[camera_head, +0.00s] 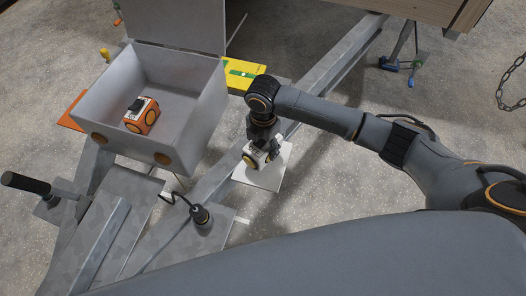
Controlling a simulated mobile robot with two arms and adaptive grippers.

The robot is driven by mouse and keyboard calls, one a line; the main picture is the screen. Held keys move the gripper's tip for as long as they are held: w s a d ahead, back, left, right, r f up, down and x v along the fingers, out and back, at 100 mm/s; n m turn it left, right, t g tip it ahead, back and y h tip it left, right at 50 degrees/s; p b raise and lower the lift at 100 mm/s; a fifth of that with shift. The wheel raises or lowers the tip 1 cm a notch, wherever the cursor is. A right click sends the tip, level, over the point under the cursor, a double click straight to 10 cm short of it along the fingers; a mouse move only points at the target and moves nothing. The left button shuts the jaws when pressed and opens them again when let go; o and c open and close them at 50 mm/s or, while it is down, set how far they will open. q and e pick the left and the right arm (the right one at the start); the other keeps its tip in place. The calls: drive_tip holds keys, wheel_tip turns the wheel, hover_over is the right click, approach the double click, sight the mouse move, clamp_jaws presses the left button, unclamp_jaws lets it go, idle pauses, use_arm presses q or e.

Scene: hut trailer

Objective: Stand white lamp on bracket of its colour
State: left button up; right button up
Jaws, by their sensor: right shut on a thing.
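The white lamp (260,157), a small block with round amber lenses, is in my right gripper (262,142), which is shut on it. My gripper partly hides the lamp. The white bracket (268,180) is a flat plate on the right side of the grey metal frame. The lamp is over the far part of this bracket; I cannot tell whether it touches. An orange lamp (141,118) with a dark top lies in the open grey box (185,125). My left gripper is not in view.
An orange bracket (70,116) sticks out left of the box. A yellow bracket (241,73) with a green level is behind it. A plug with a cable (200,214) and a black-handled lever (28,184) are nearer. A chain (506,80) hangs at the right.

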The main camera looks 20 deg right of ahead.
drive_tip(key=shift+f, duration=1.8)
drive_tip(key=o, duration=1.3)
drive_tip(key=shift+f, duration=0.15)
drive_tip(key=shift+o, duration=0.2)
wheel_tip(320, 180, up, 12)
drive_tip(key=shift+r+p, duration=0.2)
drive_tip(key=shift+p, duration=0.2)
